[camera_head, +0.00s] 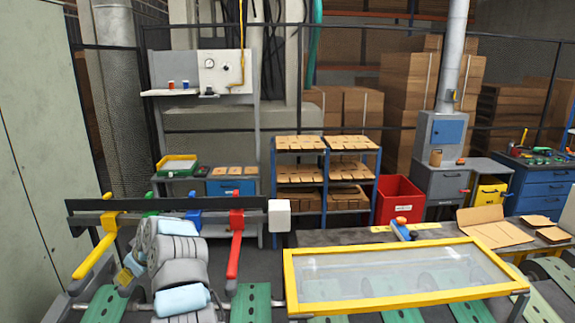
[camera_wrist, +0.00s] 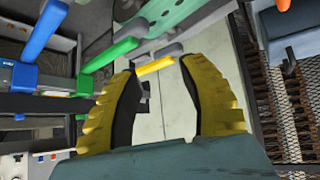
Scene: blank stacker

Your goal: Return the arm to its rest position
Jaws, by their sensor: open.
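My gripper (camera_wrist: 157,65) shows in the wrist view with its two ribbed yellow fingers spread wide. Nothing is held between them. A yellow lever (camera_wrist: 155,66) shows in the gap between the fingertips; how far beyond them it lies I cannot tell. My grey and light-blue arm (camera_head: 178,260) is folded at the lower left of the head view, between the yellow and red levers. The gripper's fingers cannot be made out clearly there.
A dark rail (camera_head: 165,204) carries a yellow lever (camera_head: 95,256), a red lever (camera_head: 235,245), and green and blue ones near my arm. A yellow-framed clear panel (camera_head: 395,242) stands at right. Behind are shelves with cardboard blanks (camera_head: 325,173) and a red bin (camera_head: 398,200).

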